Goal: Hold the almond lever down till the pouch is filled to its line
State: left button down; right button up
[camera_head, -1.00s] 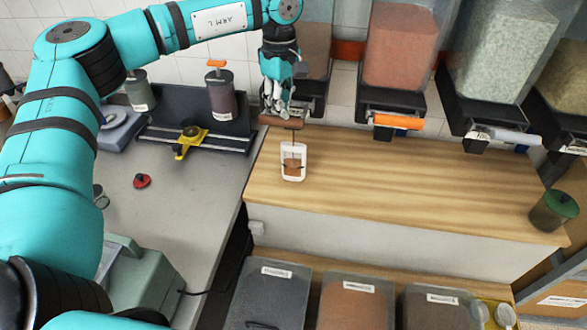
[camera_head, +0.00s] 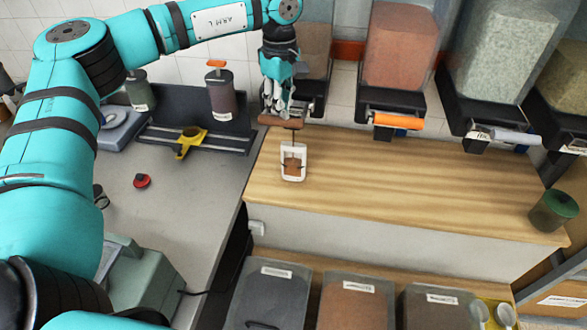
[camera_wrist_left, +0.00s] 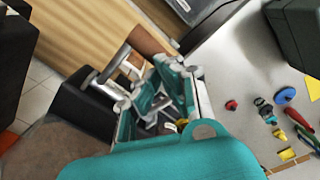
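The brown lever (camera_head: 280,121) sits under the leftmost dispenser (camera_head: 313,50), which holds brown contents. My left gripper (camera_head: 275,108) is at this lever from above, with its fingertips against or just over it. The left wrist view shows the lever (camera_wrist_left: 146,40) just beyond the fingers (camera_wrist_left: 140,85); whether they are closed is unclear. The white-framed pouch (camera_head: 293,148) stands upright on the wooden counter below the lever, with brown contents in its window. Small dark marks show at the window's sides; the exact level against them is hard to read. My right gripper is out of view.
Dispensers with an orange lever (camera_head: 397,121) and a pale grey lever (camera_head: 515,137) hang to the right. The counter's middle is clear. A yellow-clamped rail (camera_head: 220,142) lies left.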

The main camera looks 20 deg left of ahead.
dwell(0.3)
pick_arm(q)
notch_tip(320, 180, up, 8)
jog(key=p, duration=0.5)
dwell(1.2)
